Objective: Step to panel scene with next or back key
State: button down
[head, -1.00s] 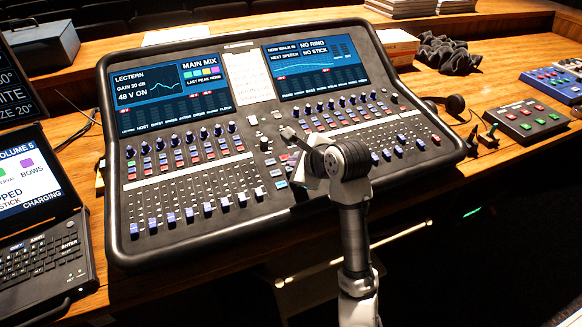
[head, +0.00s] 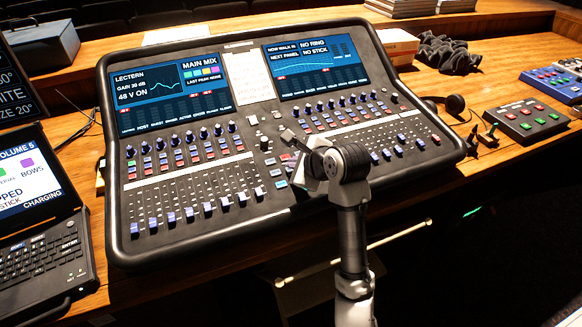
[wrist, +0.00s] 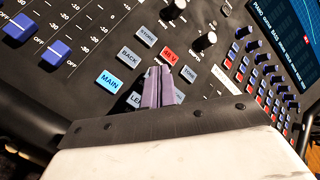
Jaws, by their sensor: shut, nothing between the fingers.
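The mixing desk (head: 250,215) has a right screen (head: 318,68) reading "NOW WALK IN" and "NEXT PANEL". In the wrist view, the BACK key (wrist: 128,57) is grey and uncovered, left of my fingertips. My gripper (wrist: 158,72) is shut and empty, its tips over the key cluster between BACK and TONE. The tips hide whatever key lies under them; no NEXT key label is readable. I cannot tell whether they touch a key. In the head view my wrist hides the fingertips.
Around the tips are the red 48 V key (wrist: 170,54), STORE (wrist: 147,35), TONE (wrist: 188,73) and the lit blue MAIN key (wrist: 109,80). Knobs (wrist: 205,41) and blue faders (wrist: 55,53) stand up nearby. A laptop-like device (head: 40,255) sits left of the desk.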

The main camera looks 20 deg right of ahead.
jog(key=shift+r, duration=0.2)
jog(key=shift+r+p, duration=0.6)
jog(key=shift+p, duration=0.6)
jog(key=r+p, duration=0.1)
jog(key=p, duration=0.1)
jog(key=r+p, duration=0.1)
jog(key=r, duration=0.1)
jog(key=r+p, duration=0.2)
jog(key=shift+s+p, duration=0.3)
jog(key=shift+f, duration=0.1)
dwell(0.9)
